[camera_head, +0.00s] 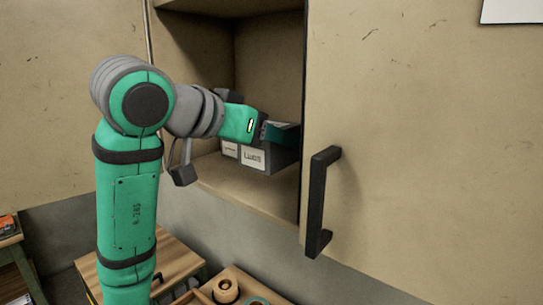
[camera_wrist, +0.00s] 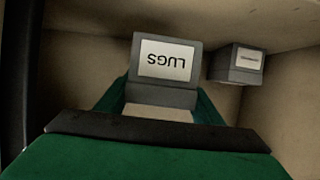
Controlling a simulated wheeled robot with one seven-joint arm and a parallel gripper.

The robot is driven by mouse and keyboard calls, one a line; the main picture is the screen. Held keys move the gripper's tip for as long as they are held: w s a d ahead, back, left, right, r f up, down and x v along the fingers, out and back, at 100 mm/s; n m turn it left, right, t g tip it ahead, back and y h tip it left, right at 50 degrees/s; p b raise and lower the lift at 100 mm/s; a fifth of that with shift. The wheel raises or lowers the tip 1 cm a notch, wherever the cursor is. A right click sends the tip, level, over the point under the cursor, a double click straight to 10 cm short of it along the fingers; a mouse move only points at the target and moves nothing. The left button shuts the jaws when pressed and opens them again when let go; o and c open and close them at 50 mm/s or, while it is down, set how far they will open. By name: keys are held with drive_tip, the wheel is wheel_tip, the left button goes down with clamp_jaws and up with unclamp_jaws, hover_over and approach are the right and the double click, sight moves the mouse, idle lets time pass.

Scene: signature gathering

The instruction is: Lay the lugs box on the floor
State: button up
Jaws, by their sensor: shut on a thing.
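The lugs box (camera_head: 270,157) is a small dark grey box with a white label reading LUGS. It is inside the open wall cabinet, over its lower shelf; I cannot tell if it still touches the shelf. My gripper (camera_head: 281,135) reaches into the cabinet and is shut on the lugs box. In the wrist view, the lugs box (camera_wrist: 165,92) sits between the two green fingers (camera_wrist: 160,104), its label upside down in that picture. The far finger is partly hidden in the head view. The floor is not clearly in view.
A second grey labelled box (camera_wrist: 236,66) stands beside the lugs box in the cabinet. A cabinet door (camera_head: 420,140) with a black handle (camera_head: 319,200) is close on the right. Below are a wooden-topped stand (camera_head: 174,259) and a tray with round parts (camera_head: 227,290).

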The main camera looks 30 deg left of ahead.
drive_tip(key=shift+w+f, duration=0.35)
drive_tip(key=shift+f, duration=0.05)
drive_tip(key=shift+w+f, duration=0.15)
drive_tip(key=shift+f, duration=1.6)
drive_tip(key=shift+f, duration=0.15)
drive_tip(key=o, duration=1.2)
drive_tip(key=shift+r, duration=0.2)
drive_tip(key=v, duration=1.1)
drive_tip(key=shift+s, duration=0.4)
drive_tip(key=shift+a, duration=0.15)
